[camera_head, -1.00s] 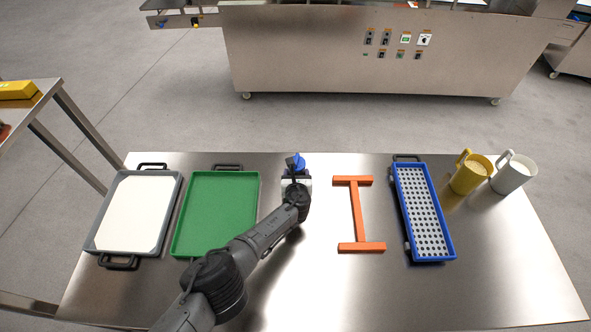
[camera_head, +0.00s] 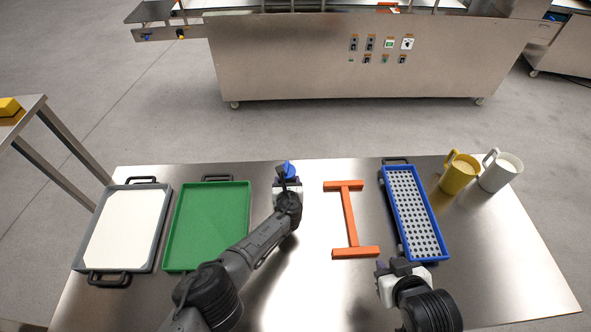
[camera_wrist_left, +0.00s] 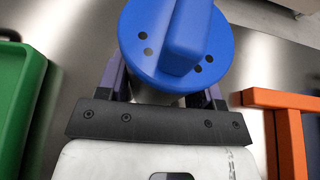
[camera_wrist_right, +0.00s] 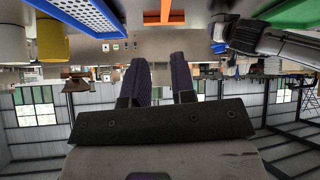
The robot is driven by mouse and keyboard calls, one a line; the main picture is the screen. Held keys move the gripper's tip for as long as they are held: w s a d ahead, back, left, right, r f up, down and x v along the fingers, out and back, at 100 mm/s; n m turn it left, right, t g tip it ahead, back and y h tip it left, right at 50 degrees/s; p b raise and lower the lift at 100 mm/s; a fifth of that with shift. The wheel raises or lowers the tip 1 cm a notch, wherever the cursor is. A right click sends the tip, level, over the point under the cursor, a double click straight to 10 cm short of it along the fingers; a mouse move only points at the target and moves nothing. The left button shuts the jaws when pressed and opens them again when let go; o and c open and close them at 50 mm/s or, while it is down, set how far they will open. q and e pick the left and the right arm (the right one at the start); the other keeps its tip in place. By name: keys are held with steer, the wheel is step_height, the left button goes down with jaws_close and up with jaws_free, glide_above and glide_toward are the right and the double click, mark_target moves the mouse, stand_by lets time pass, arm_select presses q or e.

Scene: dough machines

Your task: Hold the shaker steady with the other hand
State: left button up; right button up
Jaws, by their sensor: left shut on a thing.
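The shaker has a round blue lid with a raised bar and small holes; it shows at the back of the table in the head view (camera_head: 289,168) and close up in the left wrist view (camera_wrist_left: 165,45). My left gripper (camera_head: 287,182) is shut on the shaker's body below the lid. Most of that body is hidden by the lid and the gripper. My right gripper (camera_head: 400,266) is near the lower end of the blue perforated tray, well to the right of the shaker. In the right wrist view its fingers (camera_wrist_right: 160,80) stand a little apart with nothing between them.
A grey tray with a white sheet (camera_head: 163,230) and a green tray (camera_head: 240,230) lie at left. An orange I-shaped frame (camera_head: 350,220) lies between the shaker and the blue perforated tray (camera_head: 445,240). Yellow (camera_head: 458,176) and white (camera_head: 499,174) jugs stand at right.

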steer(key=w+r+t, duration=0.1)
steer(key=w+r, duration=0.4)
steer(key=w, duration=0.1)
steer(key=w+r+t, duration=0.1)
steer(key=w+r, duration=0.4)
steer(key=w, duration=0.1)
steer(key=w+r+t, duration=0.1)
steer(key=w+r, duration=0.3)
steer(key=w, duration=0.2)
steer(key=shift+r, duration=0.4)
jaws_close()
steer(key=w+a+r+g+y, duration=0.2)
steer(key=w+r, duration=0.2)
steer(key=w, duration=0.7)
steer(key=m+g+y, duration=0.4)
steer(key=g+y, duration=0.3)
steer(key=g, duration=0.1)
glide_toward(288, 174)
step_height(288, 174, down, 4)
steer(key=a, duration=0.3)
steer(key=shift+w+a+r, duration=0.1)
steer(key=shift+a, duration=0.05)
steer(key=shift+w+a, duration=0.2)
steer(key=shift+a, duration=0.55)
